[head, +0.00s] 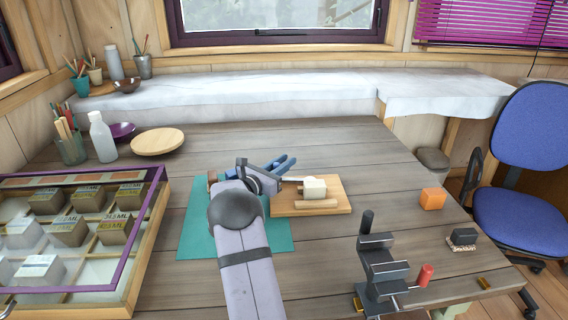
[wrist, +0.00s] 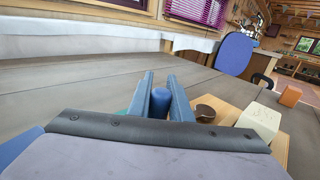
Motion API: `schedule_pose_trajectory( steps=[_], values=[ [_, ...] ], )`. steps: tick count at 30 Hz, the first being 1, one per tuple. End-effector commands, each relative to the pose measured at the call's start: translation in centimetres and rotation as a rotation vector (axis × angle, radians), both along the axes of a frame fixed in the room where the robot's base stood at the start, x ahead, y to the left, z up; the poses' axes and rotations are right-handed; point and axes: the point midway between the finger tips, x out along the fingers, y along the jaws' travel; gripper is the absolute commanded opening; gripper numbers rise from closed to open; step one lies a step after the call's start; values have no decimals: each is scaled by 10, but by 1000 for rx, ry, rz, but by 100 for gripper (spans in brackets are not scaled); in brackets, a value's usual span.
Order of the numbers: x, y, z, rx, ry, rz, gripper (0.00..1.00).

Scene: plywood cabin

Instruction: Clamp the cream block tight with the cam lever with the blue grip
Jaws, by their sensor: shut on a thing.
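The cream block (head: 314,188) sits on a wooden board (head: 338,203) on the table, behind a low wooden strip (head: 316,204). It also shows at the right in the wrist view (wrist: 260,121). My gripper (head: 287,163) is left of the block, its two blue fingers shut on the blue grip (wrist: 160,103), which stands upright between them. A dark brown round piece (wrist: 205,112), apparently the cam, lies between the grip and the block; board shows between it and the block in the wrist view. My gripper hides most of the lever in the head view.
A teal mat (head: 240,240) lies under my arm. An orange cube (head: 432,199), a dark stamp-like block (head: 463,237) and a metal clamp stand (head: 382,265) are on the right. A purple-framed display case (head: 80,230) fills the left. The table behind the board is clear.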

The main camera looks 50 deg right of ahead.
Motion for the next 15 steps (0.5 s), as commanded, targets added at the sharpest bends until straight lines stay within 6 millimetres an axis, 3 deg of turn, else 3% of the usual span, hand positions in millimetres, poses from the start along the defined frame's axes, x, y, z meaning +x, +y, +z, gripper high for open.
schedule_pose_trajectory(
  steps=[2, 3, 5, 15],
  values=[
    [0, 0, 1, 0, -2, 0, 0],
    [0, 0, 1, 0, -2, 0, 25],
    [0, 0, 1, 1, -2, 0, 37],
    [0, 2, 0, 1, -1, 1, 37]
  ],
)
